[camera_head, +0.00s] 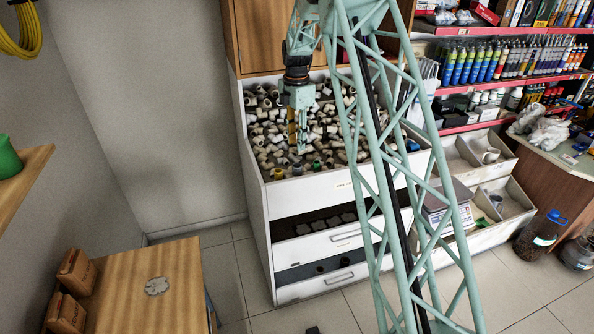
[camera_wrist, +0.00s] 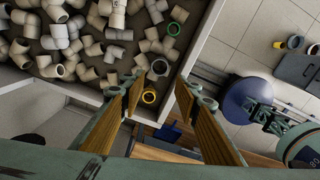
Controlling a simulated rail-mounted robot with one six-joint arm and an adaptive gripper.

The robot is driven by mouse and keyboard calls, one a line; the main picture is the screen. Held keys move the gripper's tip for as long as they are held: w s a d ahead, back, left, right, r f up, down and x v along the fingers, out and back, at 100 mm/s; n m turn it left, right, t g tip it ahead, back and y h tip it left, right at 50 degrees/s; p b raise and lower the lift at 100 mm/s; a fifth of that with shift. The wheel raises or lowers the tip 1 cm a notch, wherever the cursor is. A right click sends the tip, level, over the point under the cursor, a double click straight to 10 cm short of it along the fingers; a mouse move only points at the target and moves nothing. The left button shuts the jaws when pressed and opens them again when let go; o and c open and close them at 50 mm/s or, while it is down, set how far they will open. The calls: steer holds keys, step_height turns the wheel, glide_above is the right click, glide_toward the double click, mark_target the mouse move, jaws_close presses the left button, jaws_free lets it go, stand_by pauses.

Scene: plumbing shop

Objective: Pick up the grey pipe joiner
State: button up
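Many grey and off-white pipe joiners (camera_head: 320,120) lie heaped in the display bin (camera_head: 310,191); which one is meant cannot be told. A separate grey fitting (camera_head: 497,202) sits in a side compartment at the right. My gripper (camera_head: 298,150) hangs over the bin. In the wrist view my gripper (camera_wrist: 160,88) is open, its two wood-coloured fingers apart with nothing held. A fitting with a yellow ring (camera_wrist: 149,97) and a grey-blue-ringed one (camera_wrist: 160,67) show between and beyond the fingertips, near the bin's corner. More grey joiners (camera_wrist: 60,35) fill the upper left.
The bin's raised white wall (camera_wrist: 196,40) borders the heap. Shelves of bottles (camera_head: 495,65) stand at the right. A scale (camera_head: 447,205) stands beside the bin. A wooden table (camera_head: 180,285) is at lower left. The tiled floor between is mostly clear.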

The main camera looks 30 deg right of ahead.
steer(key=shift+f, duration=4.1)
steer(key=shift+f, duration=0.1)
steer(key=shift+a+f+p, duration=0.1)
steer(key=shift+f+p, duration=0.55)
steer(key=shift+f, duration=1.85)
steer(key=shift+c, duration=0.4)
steer(key=c, duration=0.5)
steer(key=shift+o, duration=0.2)
steer(key=shift+r, duration=0.2)
steer(key=shift+w+r+b, duration=0.1)
steer(key=shift+r+b, duration=0.2)
steer(key=shift+r, duration=1.3)
steer(key=s+a+b, duration=0.1)
steer(key=s+a, duration=0.1)
steer(key=s, duration=0.6)
steer(key=s+a+r+b, duration=0.1)
steer(key=s, duration=0.6)
steer(key=shift+s+a+r, duration=0.2)
steer(key=shift+s+a, duration=0.15)
